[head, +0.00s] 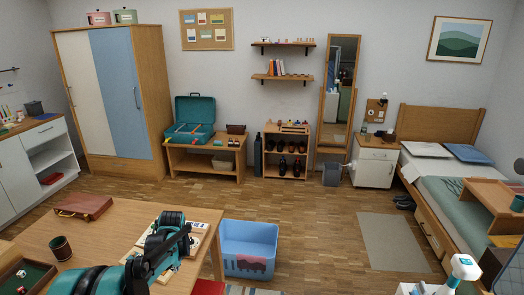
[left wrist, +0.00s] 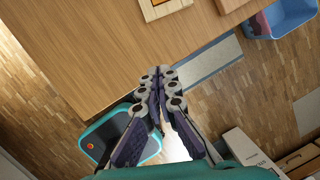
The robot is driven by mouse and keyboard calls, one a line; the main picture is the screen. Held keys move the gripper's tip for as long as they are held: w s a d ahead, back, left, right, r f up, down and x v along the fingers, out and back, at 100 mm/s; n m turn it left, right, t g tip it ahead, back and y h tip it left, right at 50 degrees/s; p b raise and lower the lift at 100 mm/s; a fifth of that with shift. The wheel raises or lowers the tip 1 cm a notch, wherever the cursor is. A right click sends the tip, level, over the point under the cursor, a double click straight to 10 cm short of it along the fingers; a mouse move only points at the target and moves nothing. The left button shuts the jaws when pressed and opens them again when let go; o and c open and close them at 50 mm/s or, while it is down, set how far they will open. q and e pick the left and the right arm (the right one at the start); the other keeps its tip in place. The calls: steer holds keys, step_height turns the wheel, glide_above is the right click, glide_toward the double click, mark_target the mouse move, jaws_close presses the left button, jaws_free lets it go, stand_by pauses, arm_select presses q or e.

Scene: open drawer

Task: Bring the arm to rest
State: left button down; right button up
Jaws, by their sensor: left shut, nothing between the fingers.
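My left arm comes in from the bottom left of the head view, over the near wooden table (head: 120,220). My left gripper (head: 183,238) is at the table's right part, near its edge, in front of some pale blocks or cards. In the left wrist view the fingers of the gripper (left wrist: 161,76) are together with nothing between them. They point past the edge of the wooden table (left wrist: 110,50), with floor showing beyond and beside them. My right gripper does not show.
A brown case (head: 83,206) and a dark cup (head: 61,248) stand on the table. A blue bin (head: 248,250) is on the floor to its right. A white cabinet (head: 45,165) stands at left and a bed (head: 445,215) at right. The middle floor is clear.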

arm_select(q)
steer(key=s+d+r+n+t, duration=0.2)
steer(key=s+d+r+n, duration=0.4)
steer(key=s+r, duration=0.15)
steer(key=s+d+r+n+t+h, duration=0.1)
steer(key=s+d+n, duration=0.4)
steer(key=s+n, duration=0.3)
steer(key=s+d+r+n+t+h, duration=0.1)
steer(key=s+d+n+t, duration=0.1)
steer(key=s+d+n, duration=0.4)
steer(key=s+n, duration=0.2)
steer(key=s, duration=0.3)
steer(key=shift+r+n, duration=0.4)
